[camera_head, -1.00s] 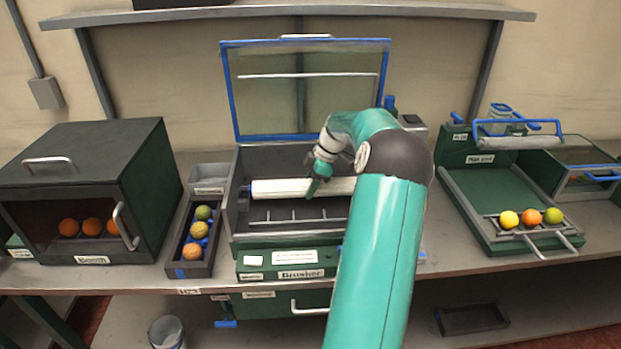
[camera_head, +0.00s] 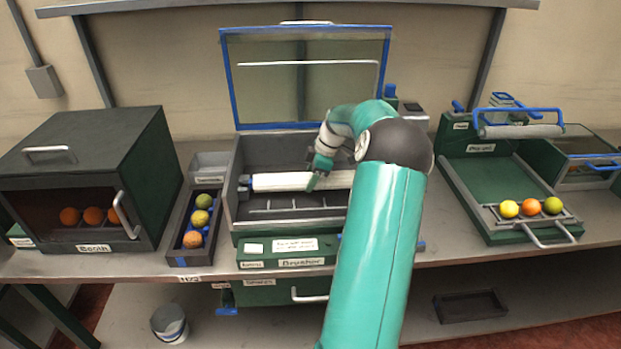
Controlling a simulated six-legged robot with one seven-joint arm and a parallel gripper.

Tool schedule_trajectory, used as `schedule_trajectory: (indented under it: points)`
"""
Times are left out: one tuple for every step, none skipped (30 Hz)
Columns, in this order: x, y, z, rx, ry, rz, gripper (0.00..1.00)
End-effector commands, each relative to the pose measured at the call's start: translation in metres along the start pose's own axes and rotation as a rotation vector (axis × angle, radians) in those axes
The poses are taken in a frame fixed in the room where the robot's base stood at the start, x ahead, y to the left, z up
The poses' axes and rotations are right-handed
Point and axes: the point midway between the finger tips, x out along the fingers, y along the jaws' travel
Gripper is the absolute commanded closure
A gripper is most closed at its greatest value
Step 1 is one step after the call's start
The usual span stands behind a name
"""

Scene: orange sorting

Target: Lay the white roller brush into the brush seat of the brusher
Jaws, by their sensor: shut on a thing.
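The white roller brush (camera_head: 285,182) lies level, left to right, inside the open brusher (camera_head: 241,228). Its left end is close to a small bracket at the brusher's left wall; I cannot tell whether it rests in the seat. My gripper (camera_head: 314,182) comes from the right and is shut on the brush near its visible middle. My arm hides the brush's right end and the right side of the brusher. The brusher's clear lid with a blue frame (camera_head: 232,90) stands raised at the back.
The booth (camera_head: 150,175) with oranges inside stands left. A narrow tray (camera_head: 176,258) with several fruits lies between booth and brusher. At right, a green unit (camera_head: 470,185) holds three fruits on a rack (camera_head: 565,218). A wire rack (camera_head: 290,208) lies in front of the brush.

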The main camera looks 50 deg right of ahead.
Motion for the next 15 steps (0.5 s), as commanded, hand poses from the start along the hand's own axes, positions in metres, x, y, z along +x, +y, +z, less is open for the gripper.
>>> schedule_trajectory:
  points:
    - [0.0003,0.0002,0.0001,0.000,0.000,0.001,0.75]
    - [0.0008,0.0003,0.0004,0.000,0.000,0.001,0.75]
    - [0.0013,0.0003,0.0008,0.000,0.000,0.001,0.75]
    - [0.0018,0.0003,0.0011,0.000,0.000,0.001,0.75]
    - [0.0023,0.0003,0.0014,0.000,0.000,0.001,0.75]
    - [0.0029,0.0003,0.0018,0.000,0.000,0.001,0.75]
    - [0.0033,0.0002,0.0020,0.000,0.000,0.001,0.75]
    - [0.0036,0.0002,0.0022,0.000,0.000,0.001,0.75]
    - [0.0039,0.0002,0.0025,0.000,0.000,0.000,0.75]
    - [0.0041,0.0001,0.0026,0.000,0.000,0.000,0.75]
    - [0.0043,0.0001,0.0027,0.000,0.000,0.000,0.75]
    - [0.0045,0.0000,0.0028,0.000,0.000,0.000,0.75]
    - [0.0046,-0.0001,0.0029,0.000,0.000,-0.001,0.75]
    - [0.0048,-0.0001,0.0030,0.001,0.000,-0.001,0.75]
    - [0.0050,-0.0002,0.0031,0.001,0.000,-0.001,0.53]
